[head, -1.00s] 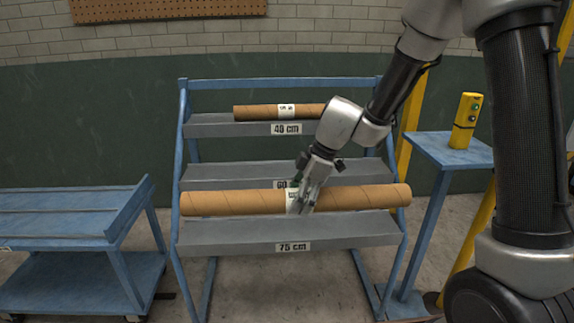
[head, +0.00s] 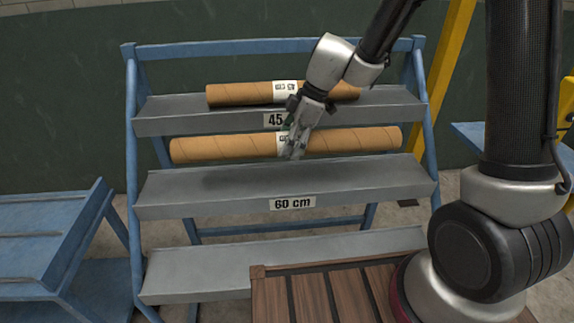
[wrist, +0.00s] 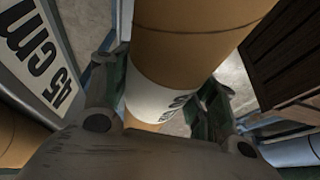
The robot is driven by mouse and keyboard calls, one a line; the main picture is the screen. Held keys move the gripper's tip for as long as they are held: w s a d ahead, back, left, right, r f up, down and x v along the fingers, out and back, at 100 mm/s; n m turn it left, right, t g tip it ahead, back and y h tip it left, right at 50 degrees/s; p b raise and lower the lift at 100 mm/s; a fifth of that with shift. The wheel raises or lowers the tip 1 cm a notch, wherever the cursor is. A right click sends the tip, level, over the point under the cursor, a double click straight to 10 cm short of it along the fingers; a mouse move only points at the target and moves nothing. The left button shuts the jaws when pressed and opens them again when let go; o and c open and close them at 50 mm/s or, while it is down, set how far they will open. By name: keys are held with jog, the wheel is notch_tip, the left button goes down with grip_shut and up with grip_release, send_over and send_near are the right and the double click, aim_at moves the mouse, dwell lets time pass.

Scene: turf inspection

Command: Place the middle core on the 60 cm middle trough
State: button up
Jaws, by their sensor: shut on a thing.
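My gripper (head: 291,150) is shut around the white label band of a long tan cardboard core (head: 352,139). In the head view the core lies level, above the rear part of the middle trough (head: 370,175), marked 60 cm (head: 292,203). A dark shadow falls on that trough, and the core appears clear of it. In the wrist view the core (wrist: 195,45) passes between the two fingers, its white band (wrist: 160,100) between them; the band's print is partly hidden. The middle trough looks empty.
A shorter core (head: 240,95) rests on the top trough (head: 180,122), marked 45. The bottom trough (head: 200,275) looks empty. A brown slatted wooden surface (head: 320,295) is at the front. A blue cart (head: 40,245) stands left, a blue table (head: 485,140) right.

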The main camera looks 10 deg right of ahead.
jog(key=shift+w+f, duration=0.2)
jog(key=shift+w, duration=0.15)
notch_tip(320, 180, down, 10)
jog(key=shift+w+r, duration=0.1)
jog(key=shift+r, duration=0.1)
jog(key=o, duration=1.5)
jog(key=shift+c, duration=0.2)
jog(key=v, duration=1.2)
